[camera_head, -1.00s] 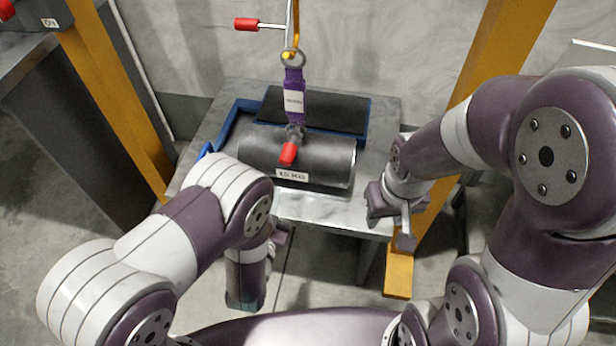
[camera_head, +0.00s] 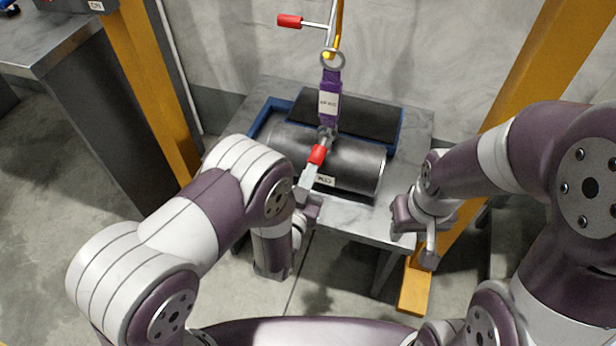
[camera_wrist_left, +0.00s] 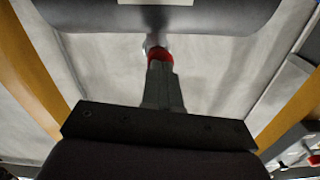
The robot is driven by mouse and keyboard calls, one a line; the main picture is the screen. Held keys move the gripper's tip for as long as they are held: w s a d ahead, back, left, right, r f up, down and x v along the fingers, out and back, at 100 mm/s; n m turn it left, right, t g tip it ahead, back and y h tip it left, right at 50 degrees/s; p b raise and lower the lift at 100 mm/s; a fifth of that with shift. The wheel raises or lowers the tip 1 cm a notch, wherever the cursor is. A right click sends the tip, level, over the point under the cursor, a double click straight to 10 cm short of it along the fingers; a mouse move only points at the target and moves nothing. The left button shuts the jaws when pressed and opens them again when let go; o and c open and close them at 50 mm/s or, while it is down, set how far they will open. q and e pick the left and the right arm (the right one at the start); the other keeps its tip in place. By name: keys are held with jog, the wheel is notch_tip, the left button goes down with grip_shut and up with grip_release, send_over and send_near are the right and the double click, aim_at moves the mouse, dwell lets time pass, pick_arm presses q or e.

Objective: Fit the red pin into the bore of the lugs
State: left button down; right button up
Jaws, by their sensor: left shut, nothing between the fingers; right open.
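The red pin (camera_head: 317,154) shows its red end at the front of the lugs (camera_head: 325,134) on top of the dark barrel (camera_head: 360,165). A purple strap (camera_head: 329,85) rises from the lugs. How deep the pin sits in the bore is hidden. My left gripper (camera_head: 308,178) is shut and empty, its tips close to or touching the pin's red end. In the left wrist view the shut fingers (camera_wrist_left: 160,72) point at the red end (camera_wrist_left: 157,54); contact is unclear. My right gripper (camera_head: 418,240) is open, right of the table, away from the pin.
A red-handled lever (camera_head: 290,21) hangs above near the hook ring (camera_head: 333,58). Yellow posts (camera_head: 160,90) stand on both sides.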

pick_arm(q)
jog(key=shift+w+r, duration=0.1)
jog(key=shift+w, duration=0.15)
pick_arm(e)
jog(key=shift+s, duration=0.15)
pick_arm(q)
jog(key=shift+s, duration=0.1)
